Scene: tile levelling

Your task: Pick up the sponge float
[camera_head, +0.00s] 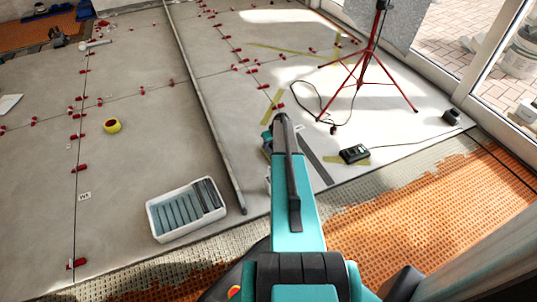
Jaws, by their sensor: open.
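I cannot make out a sponge float for certain in the head view. A white rectangular tub (152,222) stands on the grey tiles left of my arm, with grey rollers and a darker slatted part at its right end. My teal arm reaches forward from the bottom centre. The jaws are hidden behind the arm, and the arm also covers part of the floor.
A long metal straightedge (205,100) lies left of my arm. A red tripod (362,62) and a dark device (354,154) with a cable stand to the right. A yellow tape roll (111,126) and several red levelling clips dot the tiles. Orange matting (400,225) lies in front.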

